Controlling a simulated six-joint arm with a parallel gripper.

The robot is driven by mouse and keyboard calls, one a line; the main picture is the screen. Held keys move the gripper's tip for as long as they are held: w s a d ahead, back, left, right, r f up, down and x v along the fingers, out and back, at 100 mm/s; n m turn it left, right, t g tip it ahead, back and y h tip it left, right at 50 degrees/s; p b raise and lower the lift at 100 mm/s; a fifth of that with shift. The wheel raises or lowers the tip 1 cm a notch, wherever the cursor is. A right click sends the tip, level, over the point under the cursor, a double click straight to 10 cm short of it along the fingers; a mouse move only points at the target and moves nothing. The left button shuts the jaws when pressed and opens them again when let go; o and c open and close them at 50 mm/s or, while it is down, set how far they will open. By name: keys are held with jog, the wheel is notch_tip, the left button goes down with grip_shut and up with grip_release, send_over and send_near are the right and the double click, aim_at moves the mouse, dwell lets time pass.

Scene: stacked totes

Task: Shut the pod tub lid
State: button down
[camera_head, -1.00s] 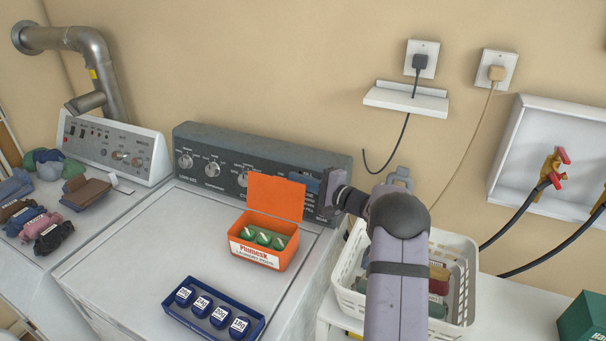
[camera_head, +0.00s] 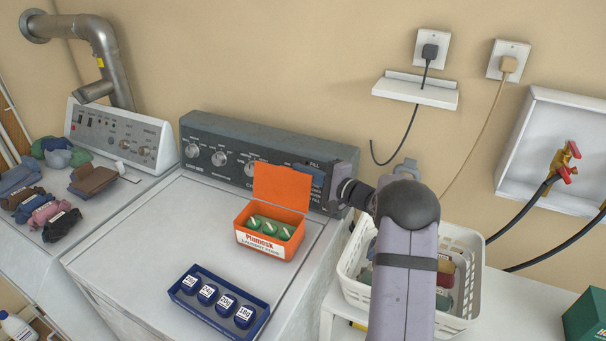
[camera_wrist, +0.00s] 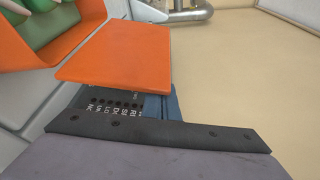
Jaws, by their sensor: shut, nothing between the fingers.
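The orange pod tub (camera_head: 262,242) stands on the washer top with green pods (camera_head: 268,226) inside. Its orange lid (camera_head: 282,187) is open and stands roughly upright at the back edge. In the wrist view the lid (camera_wrist: 120,55) is large, with part of the tub (camera_wrist: 60,48) and pods at upper left. My gripper (camera_head: 314,176) is shut and empty, behind and right of the lid. Its blue fingers are partly hidden by the lid, and only a little of the gripper (camera_wrist: 156,106) shows in the wrist view. I cannot tell whether it touches the lid.
A blue tray (camera_head: 258,327) with several dark blue containers is in front of the tub. The dark control panel (camera_head: 205,135) runs close behind the lid. A white basket (camera_head: 461,318) stands right, partly behind my arm. The washer top left of the tub is clear.

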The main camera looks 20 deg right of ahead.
aim_at(294, 202)
jog(key=shift+s+a+r+n+t+y+b, duration=0.25)
jog(key=shift+s+a+n+b, duration=0.6)
jog(key=shift+b, duration=3.15)
jog(key=shift+s+a+r+n+t+y+b, duration=0.1)
jog(key=shift+s+a+n+t+b, duration=0.7)
jog(key=shift+b, duration=3.2)
jog(key=shift+s+a+r+n+g+y+b, duration=0.3)
jog(key=shift+n+b, duration=0.95)
jog(key=shift+b, duration=2.75)
jog(key=s+a+f+n+y+b, duration=0.1)
jog(key=s+a+n+b, duration=0.3)
jog(key=b, duration=1.9)
jog(key=shift+s+a+f+n+t+b, duration=0.4)
jog(key=shift+s+a+f, duration=0.25)
jog(key=shift+s+a, duration=0.4)
jog(key=shift+s+d+r, duration=0.1)
jog(key=shift+s+r, duration=0.05)
jog(key=s+d+p, duration=0.1)
jog(key=s+d, duration=0.5)
jog(key=d, duration=0.1)
jog(key=shift+s+r, duration=0.25)
jog(key=shift+a+p, duration=0.15)
jog(key=shift+p, duration=0.2)
